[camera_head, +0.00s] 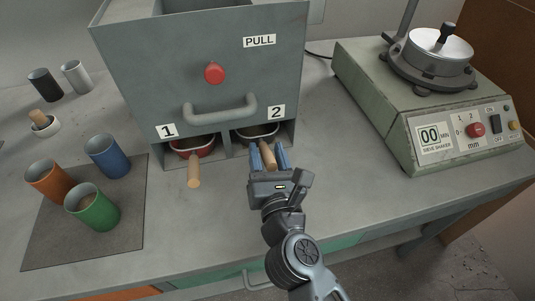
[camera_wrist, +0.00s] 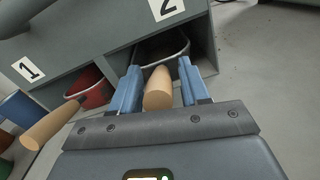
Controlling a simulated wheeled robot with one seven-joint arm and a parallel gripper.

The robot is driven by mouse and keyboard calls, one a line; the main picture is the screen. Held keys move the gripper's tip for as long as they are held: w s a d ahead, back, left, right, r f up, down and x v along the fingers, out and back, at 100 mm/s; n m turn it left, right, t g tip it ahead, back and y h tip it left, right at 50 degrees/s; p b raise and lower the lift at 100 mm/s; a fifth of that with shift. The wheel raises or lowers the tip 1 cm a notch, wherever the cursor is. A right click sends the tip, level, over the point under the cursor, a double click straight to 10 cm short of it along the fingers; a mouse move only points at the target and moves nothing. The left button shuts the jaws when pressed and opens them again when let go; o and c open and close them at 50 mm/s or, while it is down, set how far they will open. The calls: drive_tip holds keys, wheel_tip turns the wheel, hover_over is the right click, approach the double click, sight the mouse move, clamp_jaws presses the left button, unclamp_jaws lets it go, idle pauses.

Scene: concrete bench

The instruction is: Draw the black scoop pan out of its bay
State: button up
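The black scoop pan (camera_head: 257,132) sits in the bay marked 2, at the foot of the grey cabinet, with its wooden handle (camera_head: 267,153) sticking out toward me. In the wrist view the pan's rim and dark inside (camera_wrist: 162,48) show under the label 2. My gripper (camera_head: 268,158) is open, with its blue fingers on either side of the handle. In the wrist view the handle (camera_wrist: 158,88) lies between the fingers (camera_wrist: 158,90), with a visible gap at least on the right side. The back of the pan is hidden inside the bay.
A red scoop pan (camera_head: 192,147) sits in bay 1, its wooden handle (camera_head: 194,170) jutting out to the left of my gripper. A divider (camera_head: 227,146) separates the bays. A sieve shaker (camera_head: 425,100) stands at right. Orange, blue and green cups stand on a dark mat (camera_head: 60,250) at left.

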clamp_jaws()
drive_tip(key=shift+s, duration=0.15)
idle(0.4)
